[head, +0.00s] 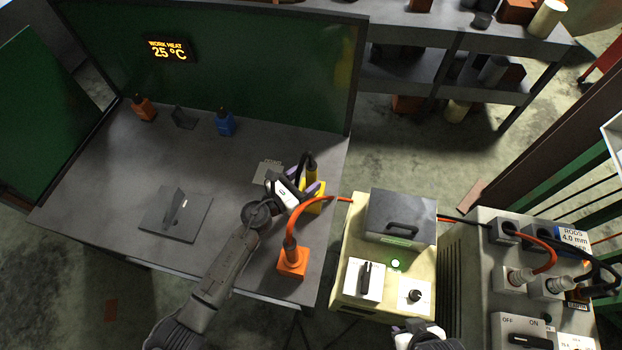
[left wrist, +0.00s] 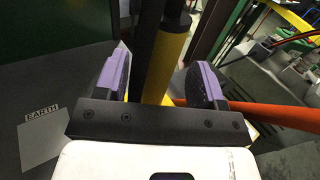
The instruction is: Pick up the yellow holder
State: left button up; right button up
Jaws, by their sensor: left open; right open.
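The yellow holder (head: 316,204) stands at the right edge of the grey workbench, with a black part rising from its top. My left gripper (head: 298,180) is at the holder, partly covering it. In the left wrist view, the holder's yellow post (left wrist: 168,62) stands between the two purple-padded fingers of my left gripper (left wrist: 166,80). The fingers are apart, with a visible gap beside the post. My right gripper (head: 416,328) is at the bottom of the head view, open, far from the holder; its fingertips are only partly in view.
An orange holder (head: 292,263) with an orange cable stands close in front. A cream machine (head: 348,235) stands to the right of the bench.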

aim_at(316, 170)
pick_arm(q)
jog(key=x, duration=0.4)
jog(key=shift+w+d+r, duration=0.1)
jog(key=shift+w+r, duration=0.05)
jog(key=shift+r, duration=0.1)
jog(key=shift+c, duration=0.3)
jog(key=c, duration=0.9)
jog(key=shift+c, duration=0.2)
jog(key=shift+r, duration=0.1)
